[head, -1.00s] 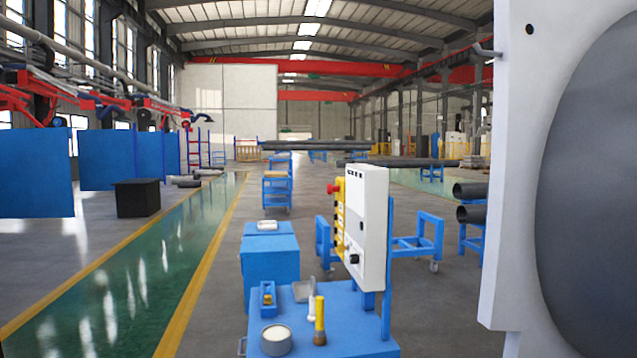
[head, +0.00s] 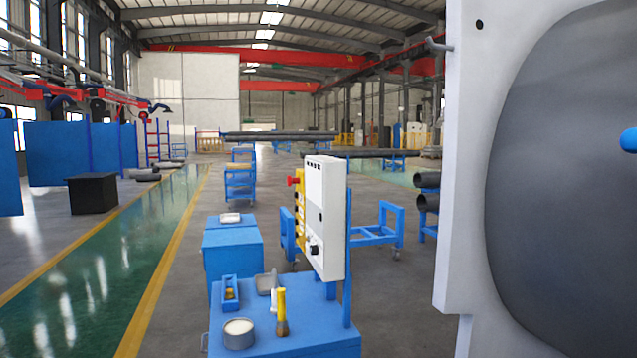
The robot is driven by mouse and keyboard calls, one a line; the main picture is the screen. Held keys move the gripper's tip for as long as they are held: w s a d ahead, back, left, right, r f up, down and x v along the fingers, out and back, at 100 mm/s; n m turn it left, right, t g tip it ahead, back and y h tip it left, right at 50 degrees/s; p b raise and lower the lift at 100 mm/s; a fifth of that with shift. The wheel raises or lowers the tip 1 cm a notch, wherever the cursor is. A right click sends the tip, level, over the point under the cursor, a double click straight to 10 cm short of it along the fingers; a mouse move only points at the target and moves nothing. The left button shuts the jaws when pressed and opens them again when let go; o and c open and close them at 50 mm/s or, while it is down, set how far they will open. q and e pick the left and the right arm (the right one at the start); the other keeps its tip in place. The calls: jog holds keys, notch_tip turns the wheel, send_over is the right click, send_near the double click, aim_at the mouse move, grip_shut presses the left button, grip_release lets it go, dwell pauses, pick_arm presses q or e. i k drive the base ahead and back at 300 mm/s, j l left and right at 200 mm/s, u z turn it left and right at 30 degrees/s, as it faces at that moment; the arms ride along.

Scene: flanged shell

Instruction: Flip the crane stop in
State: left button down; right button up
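A white control box (head: 326,218) stands upright on a blue post above a blue cart (head: 300,338), in the middle of the head view. A yellow strip with a red knob (head: 293,181) is on its left side. A dark round knob (head: 314,250) sits low on its front. I cannot tell whether any of these is the crane stop. Red overhead crane beams (head: 275,86) cross the hall far back. Neither of my grippers shows.
A large white plate with a dark round face (head: 560,180) fills the right side, close by. A blue rounded part (head: 629,140) shows at the right edge. The floor left of the cart is open.

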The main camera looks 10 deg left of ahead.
aim_at(289, 180)
jog(key=i+j+z, duration=0.15)
jog(key=j+z, duration=0.3)
jog(key=i+j+z, duration=0.1)
jog(key=j+z, duration=0.85)
jog(key=j, duration=0.85)
jog(key=k+j, duration=0.1)
jog(key=j, duration=0.85)
jog(key=j+z, duration=0.15)
jog(key=j, duration=0.8)
jog(key=k, duration=0.05)
